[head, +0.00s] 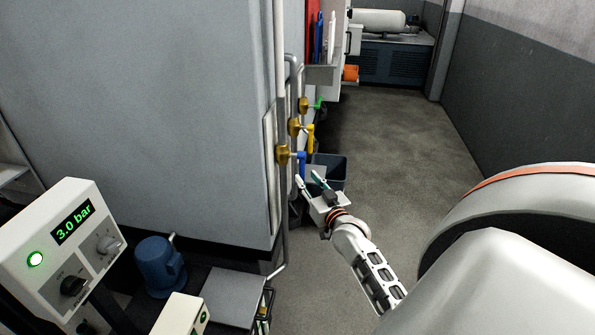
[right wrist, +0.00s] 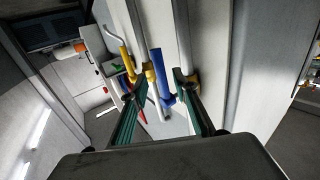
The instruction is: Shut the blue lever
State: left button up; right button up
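The blue lever (head: 302,163) is on a brass valve (head: 283,154), the lowest of three on the pipes at the cabinet's corner. In the head view it points down, roughly along the pipe. My right gripper (head: 308,178) is open just below and in front of it. In the right wrist view the blue lever (right wrist: 160,75) shows between the two spread green fingers of the right gripper (right wrist: 154,82). I see no finger clearly touching it. My left gripper is not in view.
A yellow lever (head: 311,139) and a green lever (head: 318,104) are on the valves above. A dark bin (head: 330,168) stands on the floor behind my right gripper. A panel reading 3.0 bar (head: 72,226) and a blue motor (head: 158,267) are at lower left. The aisle floor is clear.

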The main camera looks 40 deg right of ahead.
aim_at(303, 174)
jog(key=shift+x, duration=2.5)
grip_shut()
